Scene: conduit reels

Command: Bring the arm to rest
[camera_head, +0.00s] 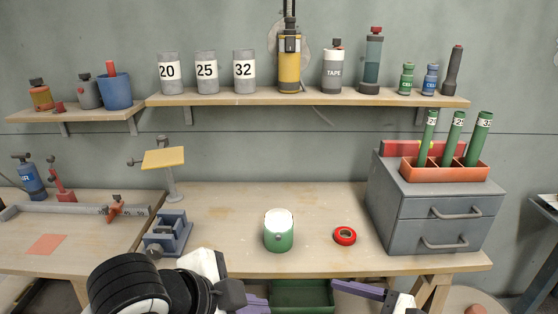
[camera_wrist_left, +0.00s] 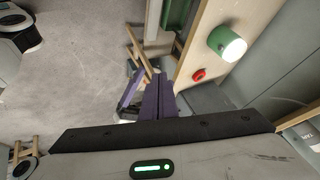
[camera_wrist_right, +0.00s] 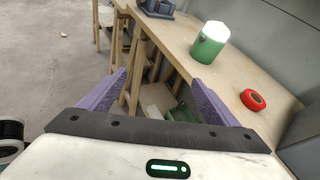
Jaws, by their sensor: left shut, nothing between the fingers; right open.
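My left gripper (camera_wrist_left: 158,98) is shut and empty, its purple fingers together in the left wrist view. In the head view its purple tip (camera_head: 256,303) shows low in front of the bench, with my left arm at the lower left. My right gripper (camera_wrist_right: 160,85) is open, its purple fingers wide apart with nothing between them in the right wrist view. In the head view one purple finger (camera_head: 358,289) of it shows at the bottom edge, right of the middle. Both grippers are in front of the bench's front edge and touch nothing that I can see.
The bench (camera_head: 330,205) holds a green cup with a white top (camera_head: 279,236), a red tape roll (camera_head: 345,236), a blue-grey fixture (camera_head: 168,233) and a grey drawer cabinet (camera_head: 440,210). A green bin (camera_head: 302,293) is under the bench.

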